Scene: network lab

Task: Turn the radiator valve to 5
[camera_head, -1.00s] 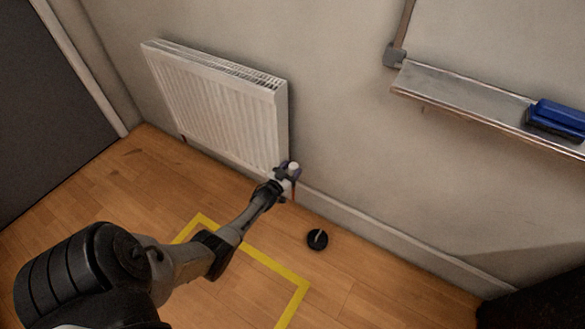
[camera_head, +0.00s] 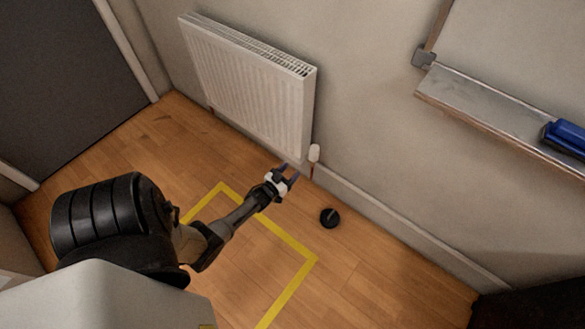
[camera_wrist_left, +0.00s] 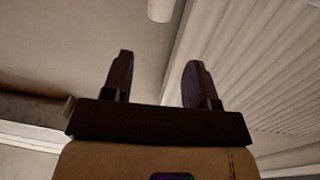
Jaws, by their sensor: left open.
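The white radiator (camera_head: 250,85) hangs on the wall. Its white valve head (camera_head: 314,152) sits by its lower right corner, above a thin reddish pipe. The numbers on the valve are too small to read. My left gripper (camera_head: 289,173) is open and empty, just below and left of the valve in the head view, apart from it. In the left wrist view the two dark fingers of the left gripper (camera_wrist_left: 163,78) stand apart with nothing between them. The valve's rounded end (camera_wrist_left: 161,9) shows at the top edge there, with the ribbed radiator (camera_wrist_left: 250,60) to the right. My right gripper is not in view.
A black round doorstop-like object (camera_head: 329,218) stands on the wooden floor right of the gripper. Yellow tape (camera_head: 287,293) marks the floor. A whiteboard tray (camera_head: 490,105) with a blue eraser (camera_head: 566,137) juts from the wall at right. A dark door (camera_head: 65,80) is at left.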

